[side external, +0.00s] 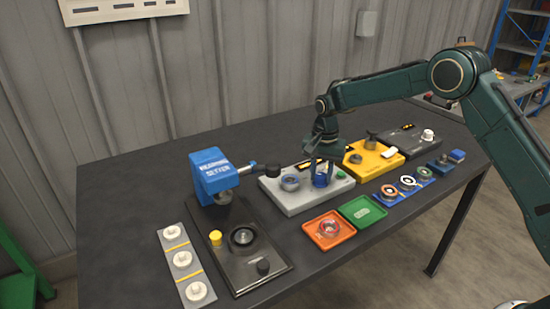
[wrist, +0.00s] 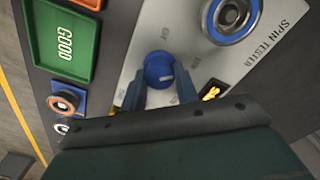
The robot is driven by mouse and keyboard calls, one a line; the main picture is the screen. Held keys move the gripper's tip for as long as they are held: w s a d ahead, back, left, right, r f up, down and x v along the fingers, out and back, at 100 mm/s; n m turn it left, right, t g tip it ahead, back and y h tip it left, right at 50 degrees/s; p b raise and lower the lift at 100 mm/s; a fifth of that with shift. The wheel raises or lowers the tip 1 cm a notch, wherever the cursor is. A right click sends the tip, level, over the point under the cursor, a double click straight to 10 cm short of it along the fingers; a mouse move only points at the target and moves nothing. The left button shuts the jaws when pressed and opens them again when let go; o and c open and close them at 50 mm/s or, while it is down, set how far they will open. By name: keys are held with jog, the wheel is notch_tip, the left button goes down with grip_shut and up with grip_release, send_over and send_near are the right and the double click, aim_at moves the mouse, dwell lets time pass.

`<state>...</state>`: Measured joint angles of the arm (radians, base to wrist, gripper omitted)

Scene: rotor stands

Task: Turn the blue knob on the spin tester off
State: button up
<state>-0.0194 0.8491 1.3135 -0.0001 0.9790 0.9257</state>
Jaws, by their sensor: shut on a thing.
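The spin tester (side external: 293,206) is a light grey box on the dark table, left of the yellow unit in the side view. Its grey top (wrist: 188,28) fills the upper right of the wrist view. The blue knob (wrist: 158,68) sits on it, with faint markings around it that I cannot read surely. My gripper (wrist: 160,92) is shut on the blue knob, one finger on each side. In the side view my gripper (side external: 321,165) comes down from above onto the tester and partly hides the knob. A round rotor holder with a blue ring (wrist: 232,15) is beside the knob.
A small lit display (wrist: 212,92) is near the knob. The green GOOD tray (side external: 362,211) and orange tray (side external: 329,230) lie in front. The blue bearing setter (side external: 212,170) stands left; a yellow unit (side external: 372,161) is close on the right. The front table edge is clear.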

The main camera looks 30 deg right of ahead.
aim_at(321, 174)
jog(key=n, duration=1.3)
jog(key=shift+r, duration=0.1)
jog(key=shift+n, duration=0.3)
dwell(0.3)
jog(key=o, duration=1)
jog(key=shift+r, duration=0.1)
notch_tip(321, 174, up, 14)
jog(key=shift+f, duration=0.2)
